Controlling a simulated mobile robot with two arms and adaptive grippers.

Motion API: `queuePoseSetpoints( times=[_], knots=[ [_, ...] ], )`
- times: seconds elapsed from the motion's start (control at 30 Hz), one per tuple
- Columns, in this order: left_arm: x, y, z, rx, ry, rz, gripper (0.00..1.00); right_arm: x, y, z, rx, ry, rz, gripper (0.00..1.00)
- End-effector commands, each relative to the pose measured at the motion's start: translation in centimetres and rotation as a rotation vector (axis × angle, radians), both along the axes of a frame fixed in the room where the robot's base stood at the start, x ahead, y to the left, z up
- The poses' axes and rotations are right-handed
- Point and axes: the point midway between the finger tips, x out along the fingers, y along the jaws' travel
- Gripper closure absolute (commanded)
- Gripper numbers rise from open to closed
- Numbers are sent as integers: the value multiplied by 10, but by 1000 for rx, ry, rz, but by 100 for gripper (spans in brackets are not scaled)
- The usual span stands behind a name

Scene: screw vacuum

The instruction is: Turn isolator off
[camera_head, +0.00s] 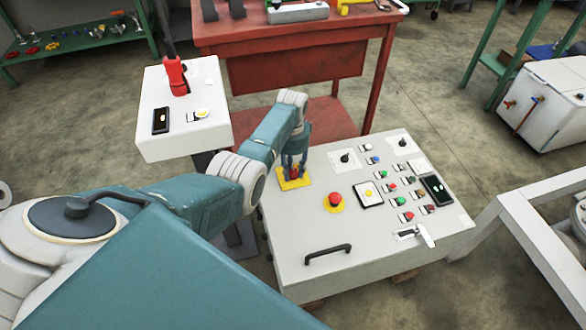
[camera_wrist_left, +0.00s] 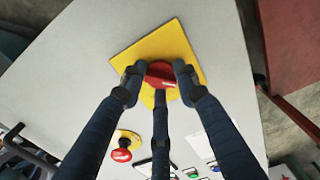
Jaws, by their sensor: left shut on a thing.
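The isolator is a red rotary knob (camera_wrist_left: 160,75) on a yellow square plate (camera_wrist_left: 183,42) at the upper left of the grey control panel. In the head view, the yellow plate (camera_head: 291,184) shows around the tips of my left gripper (camera_head: 294,170). My left gripper, also in the left wrist view (camera_wrist_left: 159,80), comes down from above with its fingers around the red knob. It is shut on the knob, whose sides are partly hidden by the fingers. I cannot make out the knob's exact turn angle. My right gripper is not in view.
A red emergency button (camera_head: 334,201) sits right of the knob, with several small buttons and switches beyond. A black handle (camera_head: 327,254) is at the panel's front. A white box (camera_head: 182,128) with a red lever (camera_head: 176,75) stands left, and a red workbench (camera_head: 300,70) behind.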

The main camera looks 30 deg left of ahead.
Motion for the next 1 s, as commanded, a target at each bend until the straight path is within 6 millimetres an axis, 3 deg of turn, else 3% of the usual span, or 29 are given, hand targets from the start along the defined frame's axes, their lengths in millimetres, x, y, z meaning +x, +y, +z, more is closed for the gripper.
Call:
queuePoseSetpoints(
  times=[0.13,0.17,0.27,0.67,1.0],
  knots=[
    [-5,7,-1,11,12,5,96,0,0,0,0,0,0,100],
    [-5,7,-1,12,12,5,68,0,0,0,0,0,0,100],
    [-5,6,-1,10,12,4,51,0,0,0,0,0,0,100],
    [-2,4,8,6,4,2,51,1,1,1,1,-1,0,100],
    [-2,6,75,8,4,4,51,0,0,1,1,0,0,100]
  ],
)
